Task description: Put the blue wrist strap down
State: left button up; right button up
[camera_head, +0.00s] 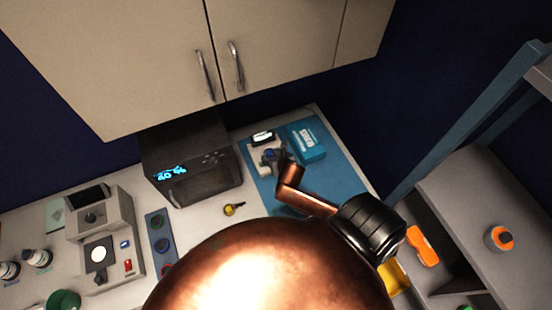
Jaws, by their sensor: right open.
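My right arm reaches over the bench, and my right gripper (271,158) is at its far end, low over the blue mat (339,179). The gripper is open, small in view and partly hidden by its own copper link. A small dark blue piece (270,153) shows at the gripper; it may be the blue wrist strap, but it is too small to be sure. I cannot tell whether it touches the fingers or lies on the mat. My left gripper is not in view.
A teal box (306,142) and a small white-and-black item (262,138) are close to the gripper on the mat. A black unit with a lit display (190,160) stands left. Cabinets (285,45) hang above. A yellow item (233,209) lies in front of the black unit.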

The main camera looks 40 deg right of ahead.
jog(key=shift+v, duration=2.1)
jog(key=shift+c, duration=0.5)
